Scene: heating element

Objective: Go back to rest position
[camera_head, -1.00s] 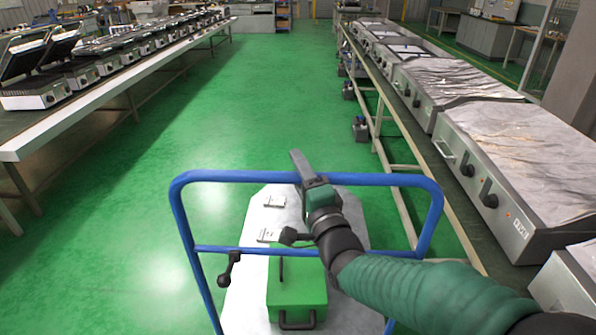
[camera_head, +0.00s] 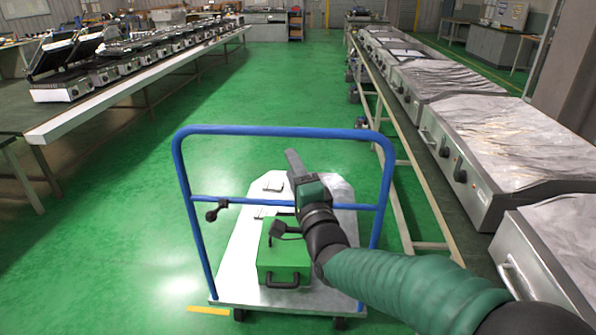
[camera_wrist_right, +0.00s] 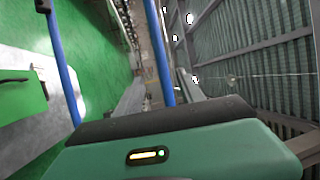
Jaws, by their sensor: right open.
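My right gripper (camera_head: 297,165) is in the middle of the head view, at the end of my green-sleeved arm that comes in from the lower right. It looks empty, above the cart and near the blue handle frame. The cart (camera_head: 335,190) has a pale metal deck and a blue tube handle (camera_head: 285,131). A green case (camera_head: 283,262) with a dark handle sits on the deck, partly behind my arm. In the right wrist view the green case (camera_wrist_right: 22,92) is at the left edge and a blue tube (camera_wrist_right: 62,62) runs beside it. My left gripper is not in view.
A long table (camera_head: 75,122) with several contact grills stands on the left. On the right, a bench carries several large metal appliances (camera_head: 500,140) with wrapped tops.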

